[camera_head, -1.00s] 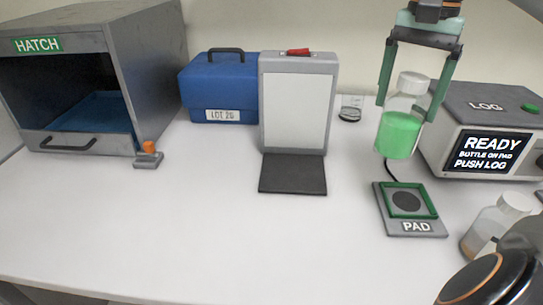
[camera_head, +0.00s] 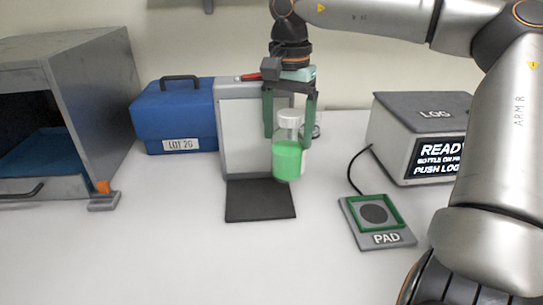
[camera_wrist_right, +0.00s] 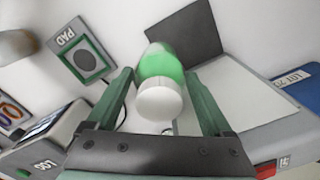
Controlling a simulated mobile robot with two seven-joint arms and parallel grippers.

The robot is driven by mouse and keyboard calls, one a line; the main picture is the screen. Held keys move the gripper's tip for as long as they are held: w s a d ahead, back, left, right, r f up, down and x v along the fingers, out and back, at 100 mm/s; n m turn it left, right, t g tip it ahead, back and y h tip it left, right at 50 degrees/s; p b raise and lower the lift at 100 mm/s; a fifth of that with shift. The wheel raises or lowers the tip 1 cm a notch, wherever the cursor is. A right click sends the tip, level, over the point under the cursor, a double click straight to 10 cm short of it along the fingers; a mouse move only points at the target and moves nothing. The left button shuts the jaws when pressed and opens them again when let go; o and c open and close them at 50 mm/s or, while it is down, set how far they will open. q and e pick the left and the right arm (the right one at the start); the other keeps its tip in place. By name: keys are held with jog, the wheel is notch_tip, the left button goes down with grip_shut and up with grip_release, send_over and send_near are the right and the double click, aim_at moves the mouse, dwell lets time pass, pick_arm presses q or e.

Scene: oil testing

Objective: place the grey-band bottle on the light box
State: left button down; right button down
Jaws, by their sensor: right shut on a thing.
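A clear bottle (camera_head: 288,158) with a white cap and green liquid hangs upright in my right gripper (camera_head: 288,132), which is shut on it. I cannot make out a grey band on it. In the right wrist view the bottle (camera_wrist_right: 162,76) sits between the two green fingers. The light box (camera_head: 240,136) has an upright pale panel in a grey frame and a flat dark base (camera_head: 260,203) in front. The bottle is in front of the panel's right edge, above and beyond the base's right side. My left gripper is not in view.
A blue case (camera_head: 176,112) stands left of the light box, and the grey hatch (camera_head: 100,92) is at far left. The pad (camera_head: 378,238) and log machine (camera_head: 425,108) are to the right. My right arm covers the right side. The front table is clear.

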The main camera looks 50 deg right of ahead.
aim_at(272, 156)
jog(key=w+f, duration=0.1)
jog(key=w+a+f, duration=0.1)
jog(key=w+f, duration=0.1)
jog(key=shift+f, duration=0.3)
jog(key=shift+f+b, duration=0.4)
jog(key=shift+f, duration=1.35)
grip_release()
jog(key=shift+r, duration=0.1)
notch_tip(272, 156, up, 12)
jog(key=shift+r+p, duration=0.1)
jog(key=shift+p, duration=1)
